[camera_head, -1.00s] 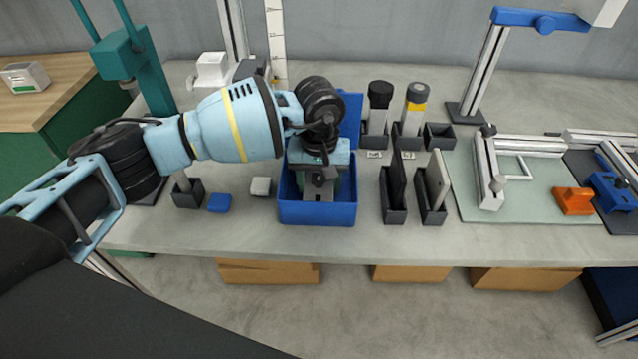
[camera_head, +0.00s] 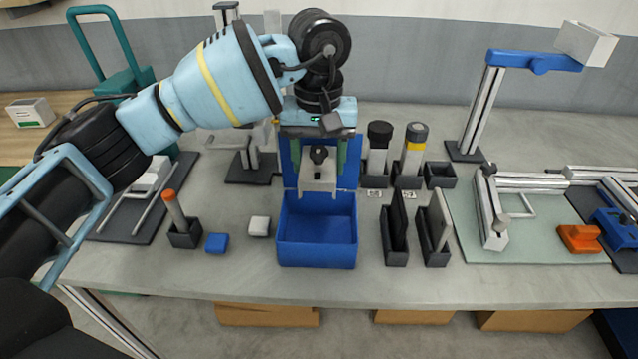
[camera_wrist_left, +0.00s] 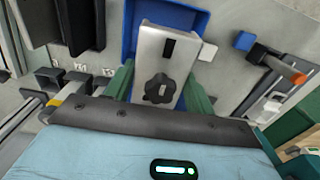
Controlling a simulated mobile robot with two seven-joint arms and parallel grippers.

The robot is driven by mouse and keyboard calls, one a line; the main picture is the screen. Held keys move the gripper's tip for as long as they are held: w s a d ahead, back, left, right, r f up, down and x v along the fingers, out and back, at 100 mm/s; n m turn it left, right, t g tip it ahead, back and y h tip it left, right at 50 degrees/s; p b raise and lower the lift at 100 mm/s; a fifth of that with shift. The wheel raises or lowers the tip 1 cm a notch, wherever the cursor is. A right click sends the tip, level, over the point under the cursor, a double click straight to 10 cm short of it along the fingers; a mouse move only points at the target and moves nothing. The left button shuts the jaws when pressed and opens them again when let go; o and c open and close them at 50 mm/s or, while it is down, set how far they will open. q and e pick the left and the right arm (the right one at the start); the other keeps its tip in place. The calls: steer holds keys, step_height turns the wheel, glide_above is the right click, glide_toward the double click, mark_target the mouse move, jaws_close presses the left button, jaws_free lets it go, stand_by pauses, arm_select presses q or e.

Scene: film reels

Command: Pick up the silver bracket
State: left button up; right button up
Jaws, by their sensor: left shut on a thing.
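The silver bracket (camera_head: 318,174) is a pale metal piece with a black knob. My left gripper (camera_head: 319,160) is shut on it, with a green finger on each side, and holds it above the blue bin (camera_head: 317,244). In the left wrist view the bracket (camera_wrist_left: 168,52) sits between the two green fingers of the left gripper (camera_wrist_left: 160,88), its knob facing the camera. The blue bin (camera_wrist_left: 205,20) shows behind it. The part of the bin floor that shows in the head view looks empty. My right gripper is not in view.
Right of the bin are two dark slotted holders (camera_head: 395,250) with upright plates, and two capped cylinders (camera_head: 378,150). A blue block (camera_head: 216,243), a white block (camera_head: 259,226) and an orange-tipped stick (camera_head: 172,208) are at left. A frame lies on the green mat (camera_head: 540,250).

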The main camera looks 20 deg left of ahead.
arm_select(q)
step_height(320, 180, up, 10)
steer(key=shift+r, duration=0.9)
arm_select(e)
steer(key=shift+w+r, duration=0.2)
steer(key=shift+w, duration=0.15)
arm_select(q)
steer(key=shift+f, duration=0.1)
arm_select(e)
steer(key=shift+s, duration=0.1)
